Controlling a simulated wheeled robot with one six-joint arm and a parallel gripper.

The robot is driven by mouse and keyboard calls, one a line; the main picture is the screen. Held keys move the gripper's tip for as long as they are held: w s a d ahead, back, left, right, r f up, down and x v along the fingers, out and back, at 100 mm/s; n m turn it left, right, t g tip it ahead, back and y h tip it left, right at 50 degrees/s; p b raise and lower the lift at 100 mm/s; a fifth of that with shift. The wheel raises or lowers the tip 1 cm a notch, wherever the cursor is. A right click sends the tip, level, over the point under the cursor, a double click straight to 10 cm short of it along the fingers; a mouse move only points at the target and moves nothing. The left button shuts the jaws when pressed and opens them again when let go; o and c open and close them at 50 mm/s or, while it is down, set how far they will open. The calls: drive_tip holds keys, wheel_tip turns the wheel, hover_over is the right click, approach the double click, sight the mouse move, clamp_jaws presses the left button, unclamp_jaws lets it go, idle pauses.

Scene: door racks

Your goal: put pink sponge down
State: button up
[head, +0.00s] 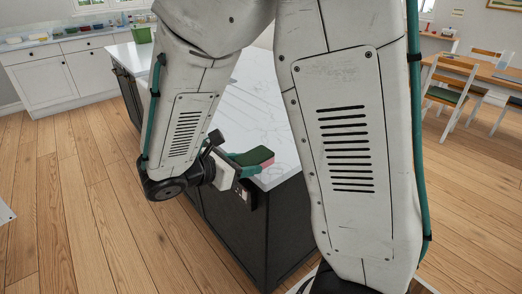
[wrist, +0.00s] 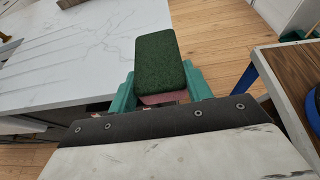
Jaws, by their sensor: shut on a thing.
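The pink sponge (head: 267,162) has a green scouring face (wrist: 160,62) and a pink body. My gripper (head: 243,160) has teal fingers and is shut on it. In the head view the sponge is at the corner of the white marble counter (head: 273,121). In the wrist view the green face is toward the camera, with one teal finger on each side and a strip of pink at its near end. The sponge overlaps the counter edge in the wrist view (wrist: 60,75). I cannot tell whether it touches the counter.
A green container (head: 141,34) stands at the counter's far end. Dark cabinets (head: 290,225) are under the counter. Wood floor (head: 70,190) is open at the left. A dining table (head: 480,75) with chairs is at the right. A brown-topped surface (wrist: 295,75) is at the wrist view's right.

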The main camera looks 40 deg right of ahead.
drive_tip(key=shift+s+g, duration=0.25)
drive_tip(key=shift+g, duration=0.05)
drive_tip(key=w+d, duration=0.3)
drive_tip(key=w+d+f, duration=0.1)
drive_tip(key=w+d, duration=0.6)
drive_tip(key=w, duration=0.1)
drive_tip(key=shift+d+f, duration=0.3)
drive_tip(key=shift+d, duration=0.1)
drive_tip(key=shift+f, duration=1.7)
drive_tip(key=shift+f, duration=0.15)
drive_tip(key=o, duration=1.3)
